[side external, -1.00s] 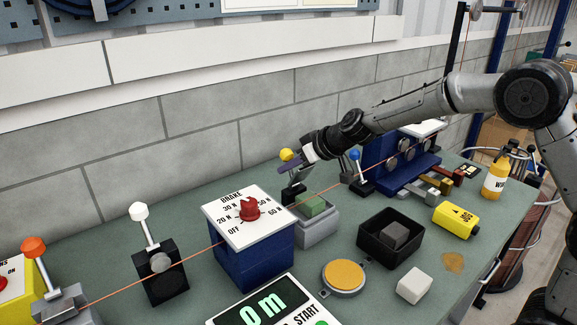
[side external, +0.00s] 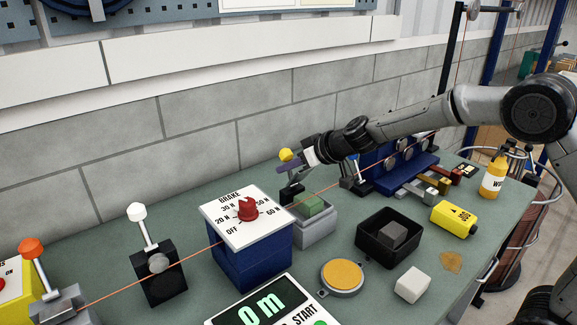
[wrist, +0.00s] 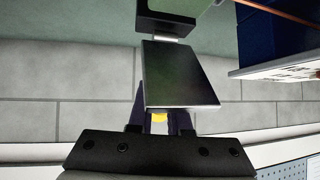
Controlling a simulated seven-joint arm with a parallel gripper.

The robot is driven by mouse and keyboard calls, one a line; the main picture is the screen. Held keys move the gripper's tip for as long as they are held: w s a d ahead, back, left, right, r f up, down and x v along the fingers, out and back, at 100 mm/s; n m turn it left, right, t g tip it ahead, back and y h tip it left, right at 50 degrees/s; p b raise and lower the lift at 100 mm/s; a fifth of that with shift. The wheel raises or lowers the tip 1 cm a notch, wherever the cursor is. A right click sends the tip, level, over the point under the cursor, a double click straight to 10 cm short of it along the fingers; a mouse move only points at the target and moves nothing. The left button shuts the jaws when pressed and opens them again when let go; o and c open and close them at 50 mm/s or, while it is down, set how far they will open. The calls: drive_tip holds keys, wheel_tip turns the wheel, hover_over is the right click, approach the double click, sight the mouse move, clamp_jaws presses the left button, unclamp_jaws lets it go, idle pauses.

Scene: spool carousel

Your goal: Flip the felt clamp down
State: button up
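The felt clamp stands behind the brake box in the side external view. It has a grey base with a green felt pad (side external: 309,205), and its hinged arm is raised, with a yellow knob (side external: 286,155) at the top. My gripper (side external: 291,165) is at the raised arm, its dark finger just below and beside the knob. In the wrist view the metal flap of the clamp (wrist: 178,75) covers the fingertips. Part of the yellow knob (wrist: 160,118) shows between the two fingers, which stand apart. Whether they touch it is hard to see.
The blue brake box (side external: 248,225) with its red dial stands in front left of the clamp. An orange line runs past the clamp. A blue roller unit (side external: 400,175) stands to the right, under my arm. A black tray (side external: 365,248) lies in front right.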

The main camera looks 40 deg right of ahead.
drive_tip(key=o, duration=0.4)
drive_tip(key=shift+w+r, duration=0.2)
drive_tip(key=shift+r, duration=0.55)
drive_tip(key=shift+s+f, duration=0.1)
drive_tip(key=shift+f, duration=0.15)
drive_tip(key=v, duration=1.3)
drive_tip(key=shift+s+d+r, duration=0.1)
drive_tip(key=shift+s+r, duration=0.1)
drive_tip(key=shift+s, duration=0.1)
drive_tip(key=shift+c, duration=0.2)
